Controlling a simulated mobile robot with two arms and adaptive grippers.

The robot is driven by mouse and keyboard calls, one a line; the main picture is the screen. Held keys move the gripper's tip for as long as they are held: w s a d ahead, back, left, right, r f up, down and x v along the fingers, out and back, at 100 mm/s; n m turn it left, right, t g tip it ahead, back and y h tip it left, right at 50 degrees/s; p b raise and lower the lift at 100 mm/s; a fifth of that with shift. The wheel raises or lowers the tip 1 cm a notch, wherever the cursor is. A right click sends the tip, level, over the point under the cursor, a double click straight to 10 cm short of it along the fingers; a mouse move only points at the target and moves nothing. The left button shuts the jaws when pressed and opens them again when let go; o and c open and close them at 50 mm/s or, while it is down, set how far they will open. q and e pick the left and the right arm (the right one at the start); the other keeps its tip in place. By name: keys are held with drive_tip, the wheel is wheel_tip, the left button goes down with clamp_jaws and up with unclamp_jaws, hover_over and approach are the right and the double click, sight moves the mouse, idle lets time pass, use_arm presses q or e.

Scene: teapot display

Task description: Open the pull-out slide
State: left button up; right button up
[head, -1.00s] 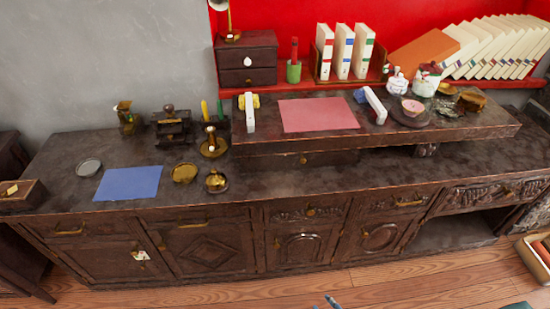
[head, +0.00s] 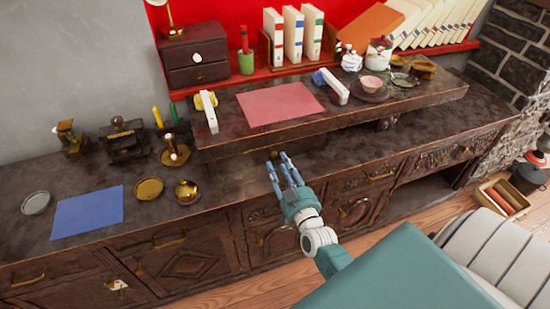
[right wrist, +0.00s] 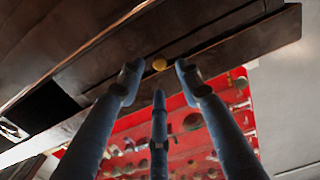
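The pull-out slide (head: 245,163) is a dark wooden front under the raised shelf of the desk, with a small brass knob (head: 275,154). It looks closed. In the right wrist view the round brass knob (right wrist: 159,64) sits on dark wood (right wrist: 205,52), just beyond and between the fingertips. My right gripper (head: 284,160) is in front of the knob, with its blue fingers spread. In the right wrist view the right gripper (right wrist: 159,75) is open and empty. Whether a finger touches the knob cannot be told. My left gripper is not in view.
The raised shelf (head: 400,112) above bears a pink mat (head: 280,103), white-handled items and a pink bowl (head: 373,83). A blue mat (head: 87,212) and brass dishes (head: 149,188) lie on the lower desktop at left. A box (head: 502,198) stands on the floor at right.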

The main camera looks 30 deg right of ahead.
sight(274, 155)
drive_tip(key=shift+x, duration=1.95)
clamp_jaws()
